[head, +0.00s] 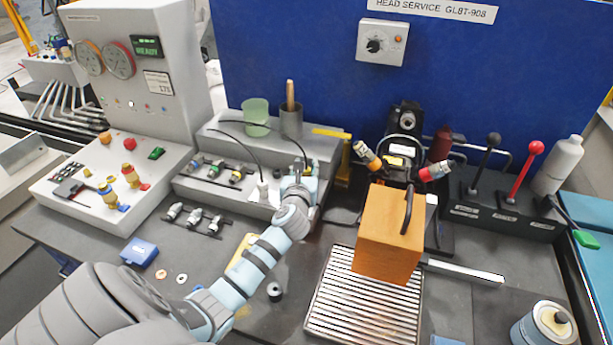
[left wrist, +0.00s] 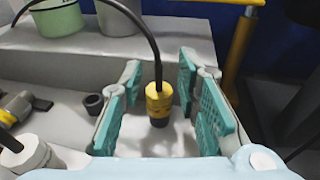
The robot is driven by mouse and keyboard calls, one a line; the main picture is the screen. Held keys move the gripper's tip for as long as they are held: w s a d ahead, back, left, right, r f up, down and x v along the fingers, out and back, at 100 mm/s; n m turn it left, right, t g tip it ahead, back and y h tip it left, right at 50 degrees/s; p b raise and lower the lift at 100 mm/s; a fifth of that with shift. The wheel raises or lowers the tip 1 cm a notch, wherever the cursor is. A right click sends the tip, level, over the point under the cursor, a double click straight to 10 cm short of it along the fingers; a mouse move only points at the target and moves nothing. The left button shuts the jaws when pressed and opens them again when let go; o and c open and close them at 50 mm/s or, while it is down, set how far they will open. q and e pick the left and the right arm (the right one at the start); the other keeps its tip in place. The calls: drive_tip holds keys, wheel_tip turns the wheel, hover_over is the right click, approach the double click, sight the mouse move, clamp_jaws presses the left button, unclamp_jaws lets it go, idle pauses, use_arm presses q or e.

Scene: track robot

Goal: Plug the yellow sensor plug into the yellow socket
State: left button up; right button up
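The yellow sensor plug (left wrist: 159,98) stands upright in the left wrist view, with a black cable arching up and left from its top. My left gripper (left wrist: 158,80) is open, its teal pads on either side of the plug with gaps showing. In the head view my left gripper (head: 300,183) is at the grey plug rack, and it hides the yellow plug there. A yellow-orange cylindrical connector (head: 367,155), possibly the yellow socket, tilts up behind the orange block; its opening is not clear. My right gripper is not in view.
A white-grey plug (head: 263,192) stands left of my gripper. A green cup (head: 256,117) and grey pot (head: 291,120) are behind. The orange block (head: 388,245) with a black handle, a red connector (head: 435,171) and levers (head: 515,175) are to the right.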

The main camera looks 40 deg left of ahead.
use_arm(q)
drive_tip(key=shift+s+r, duration=0.1)
drive_tip(key=shift+s, duration=0.05)
drive_tip(key=shift+c, duration=0.6)
clamp_jaws()
